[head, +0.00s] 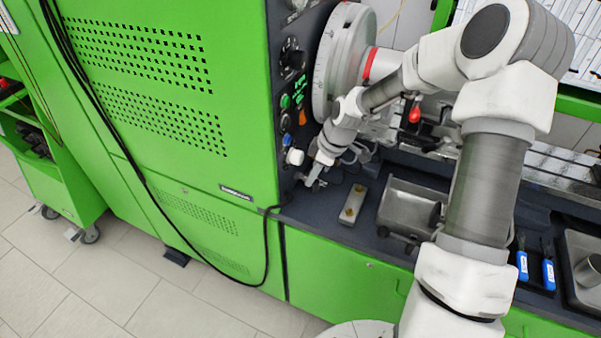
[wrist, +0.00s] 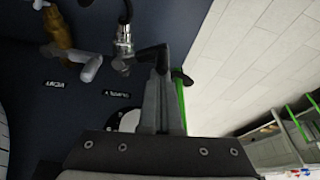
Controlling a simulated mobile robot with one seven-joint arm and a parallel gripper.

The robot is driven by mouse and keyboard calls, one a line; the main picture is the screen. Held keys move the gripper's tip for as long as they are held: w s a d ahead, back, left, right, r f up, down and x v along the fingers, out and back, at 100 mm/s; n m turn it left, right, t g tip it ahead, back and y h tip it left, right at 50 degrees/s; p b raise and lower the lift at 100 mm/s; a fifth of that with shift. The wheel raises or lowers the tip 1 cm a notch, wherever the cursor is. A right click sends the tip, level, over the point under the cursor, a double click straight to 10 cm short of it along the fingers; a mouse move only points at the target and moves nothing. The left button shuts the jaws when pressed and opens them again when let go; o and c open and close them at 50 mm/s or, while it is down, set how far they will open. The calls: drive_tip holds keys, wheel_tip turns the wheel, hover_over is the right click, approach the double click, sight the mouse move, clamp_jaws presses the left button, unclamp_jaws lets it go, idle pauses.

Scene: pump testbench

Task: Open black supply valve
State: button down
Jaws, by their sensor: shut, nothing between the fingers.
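In the wrist view, the black supply valve (wrist: 152,54) shows as a dark lever beside a metal hose fitting (wrist: 124,38) on the dark panel. A small label (wrist: 117,94) sits near it. My gripper (wrist: 163,76) is shut and empty, with its fingertips close to the lever; I cannot tell whether they touch it. In the head view, my gripper (head: 312,181) is low beside the panel's bottom edge. The valve is too small and too covered by my wrist to make out there.
A second valve with a pale handle (wrist: 89,68) and brass fitting sits beside the first. In the head view, a metal block with brass parts (head: 352,204) and a grey tray (head: 408,207) are on the bench. A black cable (head: 266,240) hangs down the green cabinet (head: 165,110).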

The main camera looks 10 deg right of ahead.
drive_tip(key=n, duration=0.1)
drive_tip(key=d+n+g+p, duration=0.1)
drive_tip(key=shift+d+r+n+y, duration=0.1)
drive_tip(key=shift+d+n+y, duration=0.2)
drive_tip(key=shift+n, duration=0.1)
drive_tip(key=d+n, duration=0.1)
drive_tip(key=n, duration=0.1)
drive_tip(key=w+d+n+g+p, duration=0.1)
drive_tip(key=n, duration=0.1)
drive_tip(key=d+n+g, duration=0.1)
drive_tip(key=d+n, duration=0.1)
drive_tip(key=n, duration=0.1)
drive_tip(key=shift+w+p, duration=0.3)
drive_tip(key=shift+w, duration=0.05)
